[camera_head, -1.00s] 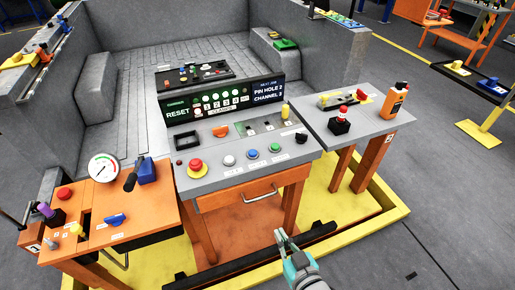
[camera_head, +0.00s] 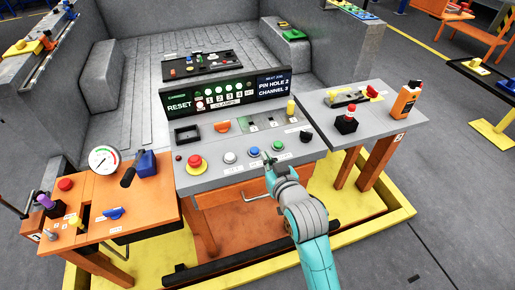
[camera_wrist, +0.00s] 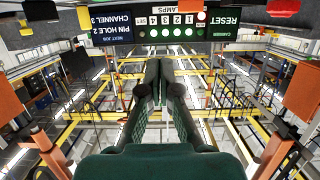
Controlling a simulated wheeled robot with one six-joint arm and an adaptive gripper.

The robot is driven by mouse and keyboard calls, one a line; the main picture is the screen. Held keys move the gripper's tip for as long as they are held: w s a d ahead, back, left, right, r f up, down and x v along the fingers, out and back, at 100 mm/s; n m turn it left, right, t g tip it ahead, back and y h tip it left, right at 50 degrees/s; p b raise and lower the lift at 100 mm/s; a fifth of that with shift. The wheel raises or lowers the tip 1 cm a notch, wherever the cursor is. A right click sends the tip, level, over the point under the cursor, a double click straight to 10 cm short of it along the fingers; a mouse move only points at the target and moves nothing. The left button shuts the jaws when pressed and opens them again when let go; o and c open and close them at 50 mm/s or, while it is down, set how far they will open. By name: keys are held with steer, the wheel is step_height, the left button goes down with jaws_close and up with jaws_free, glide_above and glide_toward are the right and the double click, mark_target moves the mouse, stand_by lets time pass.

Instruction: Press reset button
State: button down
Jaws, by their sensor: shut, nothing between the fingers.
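The grey control console (camera_head: 225,178) carries a row of controls: a red mushroom button (camera_head: 195,162), a white button (camera_head: 229,157), a blue button (camera_head: 253,151), a green button (camera_head: 278,146) and a black knob (camera_head: 305,135). Their small labels are not readable. The display behind them (camera_head: 180,106) shows the word RESET and appears upside down in the wrist view (camera_wrist: 225,20). My gripper (camera_head: 267,158) is shut and empty, at the console's front near the blue and green buttons. Contact cannot be told. Its fingers (camera_wrist: 157,66) point towards the display in the wrist view.
An orange side table (camera_head: 140,219) with a gauge (camera_head: 103,158) and levers stands left. A grey-topped table (camera_head: 375,125) with a red-topped switch (camera_head: 347,119) and an orange bottle (camera_head: 407,98) stands right. A drawer handle (camera_head: 257,197) juts out below the console.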

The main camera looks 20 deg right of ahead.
steer(key=shift+w, duration=0.1)
glide_above(256, 157)
steer(key=shift+s+d+f, duration=0.1)
steer(key=shift+s+f, duration=0.1)
steer(key=shift+f, duration=0.35)
steer(key=shift+s+f, duration=0.15)
steer(key=shift+f, duration=0.4)
steer(key=f, duration=0.3)
steer(key=shift+w+f, duration=0.1)
steer(key=shift+w, duration=0.15)
steer(key=shift+f, duration=0.55)
